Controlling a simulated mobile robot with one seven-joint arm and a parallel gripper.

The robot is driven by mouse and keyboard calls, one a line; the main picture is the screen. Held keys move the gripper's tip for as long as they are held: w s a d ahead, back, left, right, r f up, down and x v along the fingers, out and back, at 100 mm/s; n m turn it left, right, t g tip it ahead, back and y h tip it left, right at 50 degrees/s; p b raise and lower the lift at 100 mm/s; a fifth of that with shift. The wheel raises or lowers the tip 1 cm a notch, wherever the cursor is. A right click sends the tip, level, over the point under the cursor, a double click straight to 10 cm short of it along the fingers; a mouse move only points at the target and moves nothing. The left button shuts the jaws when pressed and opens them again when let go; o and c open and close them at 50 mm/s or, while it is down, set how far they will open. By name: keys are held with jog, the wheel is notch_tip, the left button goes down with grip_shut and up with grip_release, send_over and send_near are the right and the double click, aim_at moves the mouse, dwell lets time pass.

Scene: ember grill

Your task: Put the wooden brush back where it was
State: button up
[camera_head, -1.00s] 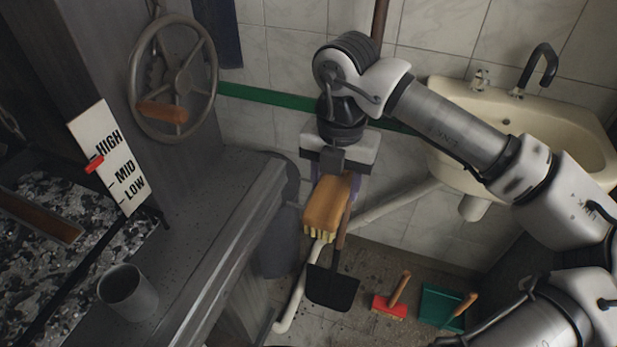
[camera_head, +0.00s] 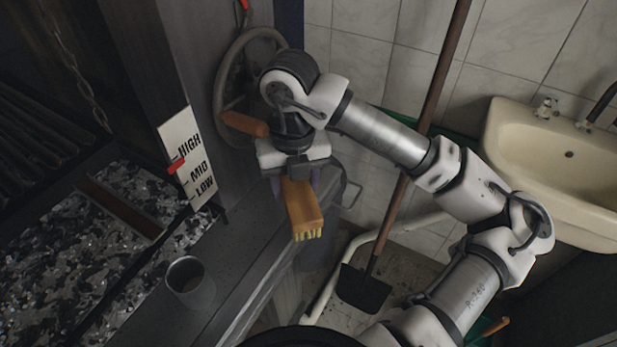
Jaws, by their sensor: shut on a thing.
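The wooden brush (camera_head: 303,207) has an orange-brown wooden block and short pale bristles at its lower end. My gripper (camera_head: 290,177) is shut on the upper end of the brush, and the bristles point down. The brush hangs in the air by the right edge of the grill's grey ledge (camera_head: 222,262); I cannot tell whether it is over the ledge or just beyond it. The fingers are mostly hidden under the white gripper body.
A grey cup (camera_head: 188,283) stands on the ledge. The crank wheel (camera_head: 226,85) with its wooden handle (camera_head: 244,124) is close to my wrist. The HIGH/MID/LOW sign (camera_head: 187,156), a long-handled shovel (camera_head: 366,287) and a sink (camera_head: 556,180) are around. The ledge between cup and brush is clear.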

jog(key=shift+f+b, duration=1.05)
jog(key=shift+f, duration=1.95)
jog(key=shift+f+b, duration=0.65)
jog(key=shift+b, duration=0.15)
jog(key=o, duration=1.3)
jog(key=shift+c, duration=0.2)
